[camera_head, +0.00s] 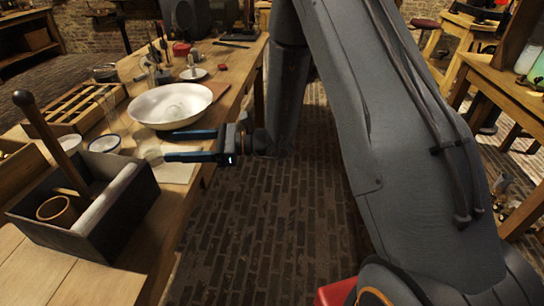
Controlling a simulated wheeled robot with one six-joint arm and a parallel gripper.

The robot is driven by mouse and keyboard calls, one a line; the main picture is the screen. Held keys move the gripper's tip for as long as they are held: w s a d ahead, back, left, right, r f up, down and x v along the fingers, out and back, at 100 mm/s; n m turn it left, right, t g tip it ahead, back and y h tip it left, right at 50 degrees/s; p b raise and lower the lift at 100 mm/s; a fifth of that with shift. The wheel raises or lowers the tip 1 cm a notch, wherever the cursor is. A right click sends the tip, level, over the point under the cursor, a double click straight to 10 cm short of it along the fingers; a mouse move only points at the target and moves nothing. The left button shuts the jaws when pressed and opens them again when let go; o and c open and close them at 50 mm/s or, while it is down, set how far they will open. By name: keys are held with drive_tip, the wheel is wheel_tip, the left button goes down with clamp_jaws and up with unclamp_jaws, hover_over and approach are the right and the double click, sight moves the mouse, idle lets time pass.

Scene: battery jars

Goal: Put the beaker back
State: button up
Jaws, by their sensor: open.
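A small clear glass vessel (151,156), which looks like the beaker, stands on the wooden bench at the left. Its outline is faint. My gripper (167,147) is open, its two blue-edged fingers pointing left over the bench's edge. The glass is at the fingertips; I cannot tell whether any of it is between them. The near finger hides part of the area around it. A pale flat sheet or tile (178,173) lies on the bench below the near finger.
A wide white bowl (150,112) sits just behind the fingers. A blue-rimmed white cup (105,145) stands left of the glass. A dark open carrier (110,225) with a tall wooden handle and a clay pot (54,209) is at the front left. A compartmented wooden tray (62,113) lies farther back.

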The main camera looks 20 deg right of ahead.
drive_tip(key=s+d+n+g+h, duration=0.7)
drive_tip(key=s+d+n, duration=0.4)
drive_tip(key=s, duration=0.6)
drive_tip(key=s+d+n+t+h, duration=0.1)
drive_tip(key=d+n+h, duration=0.1)
drive_tip(key=d, duration=0.5)
drive_tip(key=s+d+n+t+h, duration=0.1)
drive_tip(key=s+d+n+h, duration=0.1)
drive_tip(key=d+h, duration=0.3)
drive_tip(key=s+d+r+n+t+h, duration=0.1)
drive_tip(key=s+d+n+h, duration=0.1)
drive_tip(key=d, duration=0.7)
drive_tip(key=shift+s+d+n+t+h, duration=0.3)
drive_tip(key=shift+n+h, duration=0.2)
drive_tip(key=shift+h, duration=0.3)
drive_tip(key=shift+r, duration=0.1)
